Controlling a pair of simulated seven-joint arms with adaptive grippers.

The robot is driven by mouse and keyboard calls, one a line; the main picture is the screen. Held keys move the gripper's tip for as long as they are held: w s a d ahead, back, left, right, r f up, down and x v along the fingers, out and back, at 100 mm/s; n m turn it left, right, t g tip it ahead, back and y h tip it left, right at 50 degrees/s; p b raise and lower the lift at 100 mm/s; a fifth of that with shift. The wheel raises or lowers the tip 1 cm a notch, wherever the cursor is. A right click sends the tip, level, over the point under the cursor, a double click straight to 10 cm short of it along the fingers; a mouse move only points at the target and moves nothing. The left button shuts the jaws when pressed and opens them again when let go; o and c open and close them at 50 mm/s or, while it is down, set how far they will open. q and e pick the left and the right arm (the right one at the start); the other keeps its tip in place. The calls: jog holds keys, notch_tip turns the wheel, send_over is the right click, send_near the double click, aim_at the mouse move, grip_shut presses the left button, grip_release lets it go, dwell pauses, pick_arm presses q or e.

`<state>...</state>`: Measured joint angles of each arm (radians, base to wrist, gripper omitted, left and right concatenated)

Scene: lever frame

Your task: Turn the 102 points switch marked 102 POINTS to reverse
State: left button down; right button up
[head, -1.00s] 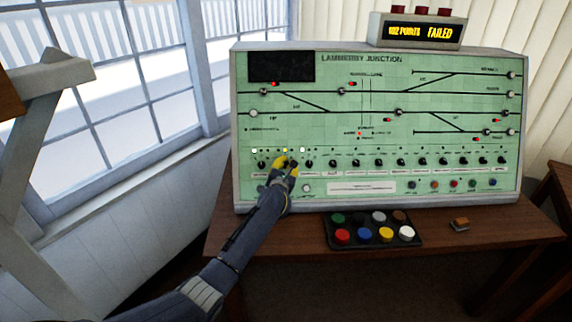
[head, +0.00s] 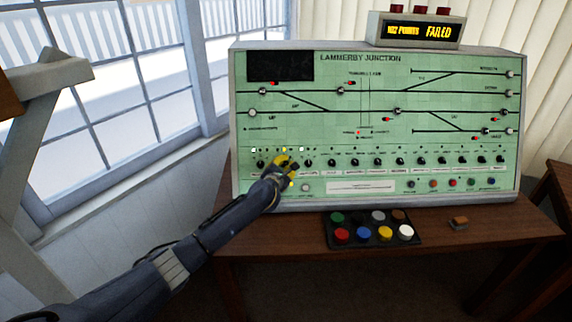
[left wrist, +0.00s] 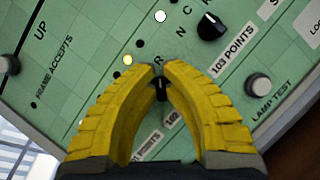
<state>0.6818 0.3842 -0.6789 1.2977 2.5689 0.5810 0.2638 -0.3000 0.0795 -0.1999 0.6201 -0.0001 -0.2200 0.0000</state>
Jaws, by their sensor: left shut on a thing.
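The green control panel (head: 440,75) stands on the table, titled LAMMERBY JUNCTION, with a row of black rotary switches. My left gripper (head: 290,165) is at the left part of that row. In the left wrist view, its yellow fingers (left wrist: 161,78) are shut on a small black switch knob (left wrist: 161,92), which is mostly hidden between the tips. The label below it is partly covered and seems to begin with 10. The neighbouring switch (left wrist: 211,25) is marked 103 POINTS. An R shows just above the held knob; its pointer direction cannot be told. My right gripper is not in view.
A display box (head: 418,30) on top of the panel reads 102 POINTS FAILED. A yellow lamp (left wrist: 127,60) and a white lamp (left wrist: 160,16) are lit near the switches. A black tray of coloured buttons (head: 374,230) and a small orange-topped block (head: 459,223) lie in front.

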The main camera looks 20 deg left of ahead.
pick_arm(q)
jog(key=shift+r, duration=0.1)
jog(key=c, duration=1.5)
grip_release()
jog(key=shift+s+a+r, duration=0.1)
jog(key=shift+s+r, duration=0.15)
jog(key=shift+s, duration=1.75)
jog(key=shift+s+r, duration=0.2)
jog(key=shift+s, duration=1.75)
jog(key=shift+s+a+r, duration=0.1)
jog(key=shift+s+r, duration=0.15)
jog(key=shift+s, duration=1.75)
jog(key=shift+d, duration=0.1)
